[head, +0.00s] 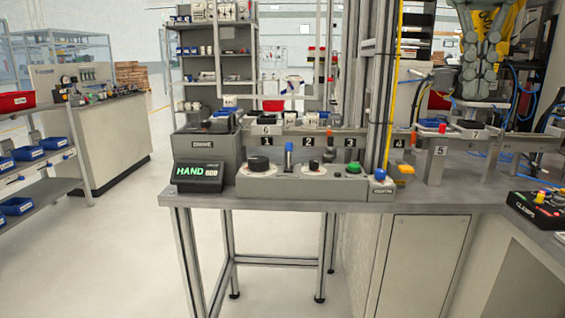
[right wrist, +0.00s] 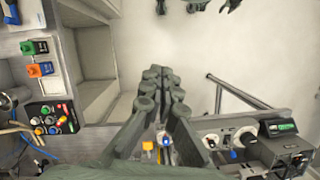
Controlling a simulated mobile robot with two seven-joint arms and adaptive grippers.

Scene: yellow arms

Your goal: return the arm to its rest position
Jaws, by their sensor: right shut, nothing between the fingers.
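My right gripper (head: 481,88) hangs from its yellow arm (head: 508,25) at the top right of the head view, fingers pointing down. It is above the right part of the workbench, behind the station marked 7, and looks apart from the surface. In the right wrist view its grey fingers (right wrist: 162,75) lie together, shut with nothing between them. My left arm and gripper are not in view.
The grey workbench (head: 440,197) carries a control panel (head: 300,185) with knobs and a HAND display (head: 198,176). A metal post (head: 378,90) rises mid-bench. Open floor (head: 120,250) lies at left beside shelves with blue bins.

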